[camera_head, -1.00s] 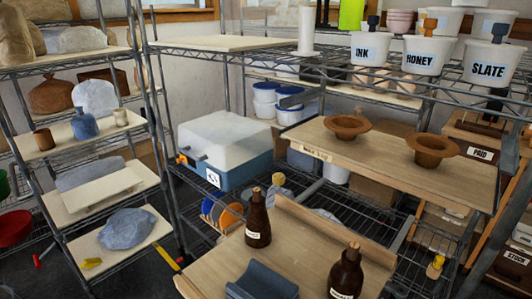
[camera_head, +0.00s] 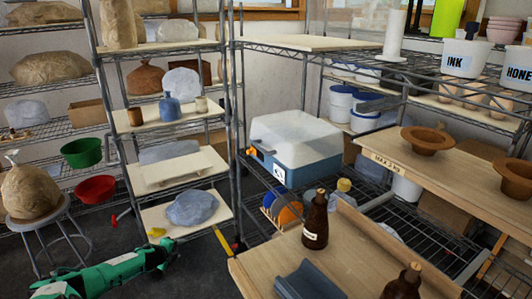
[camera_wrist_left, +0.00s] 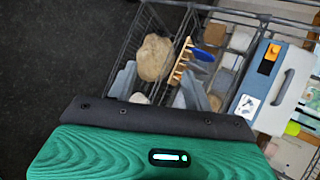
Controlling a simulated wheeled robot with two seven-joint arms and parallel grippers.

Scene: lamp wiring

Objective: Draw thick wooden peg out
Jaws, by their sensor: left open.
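I cannot pick out a thick wooden peg for certain. A light wooden rack with a toothed edge (camera_wrist_left: 182,60) lies on a wire shelf in the left wrist view, with a blue piece (camera_wrist_left: 201,54) at its side. In the head view, orange and blue discs (camera_head: 289,213) stand low behind the dark bottle. My green left arm comes in low at the left, and its gripper (camera_head: 168,250) is by the floor, left of the wooden bench top. In the left wrist view the gripper (camera_wrist_left: 160,78) has its two grey fingers apart with nothing held. My right gripper does not show.
A white-and-blue box (camera_head: 293,150) with an orange latch stands behind the bench top (camera_head: 345,255). Two dark bottles (camera_head: 315,220) and a blue-grey cradle (camera_head: 300,284) are on the bench. A stool (camera_head: 50,222) carries a wrapped lump. Dark floor is free around my arm.

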